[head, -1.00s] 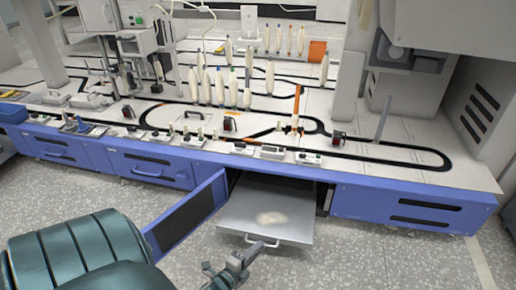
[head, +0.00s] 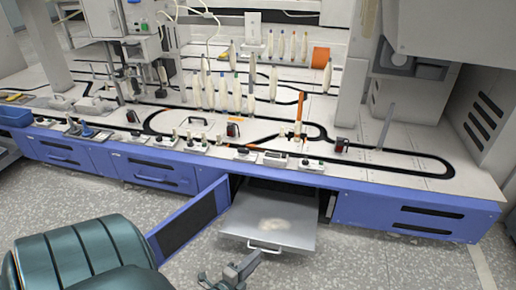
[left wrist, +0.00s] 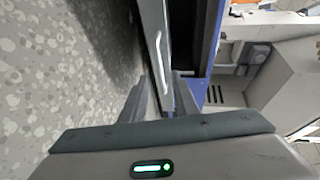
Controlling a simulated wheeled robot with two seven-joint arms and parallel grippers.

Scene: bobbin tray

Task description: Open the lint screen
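The lint screen (head: 270,222) is a flat grey drawer-like tray, pulled out of an opening in the blue cabinet front. My left gripper (head: 258,257) is just in front of the handle in the head view. In the left wrist view its fingers (left wrist: 169,88) stand apart, near the screen's front panel, and hold nothing I can make out. My right gripper is in neither view.
A blue door (head: 190,220) with a dark panel stands open left of the screen. Above is a white worktop (head: 385,160) with a black track and several upright bobbins (head: 222,92). The speckled floor (head: 370,262) in front is clear.

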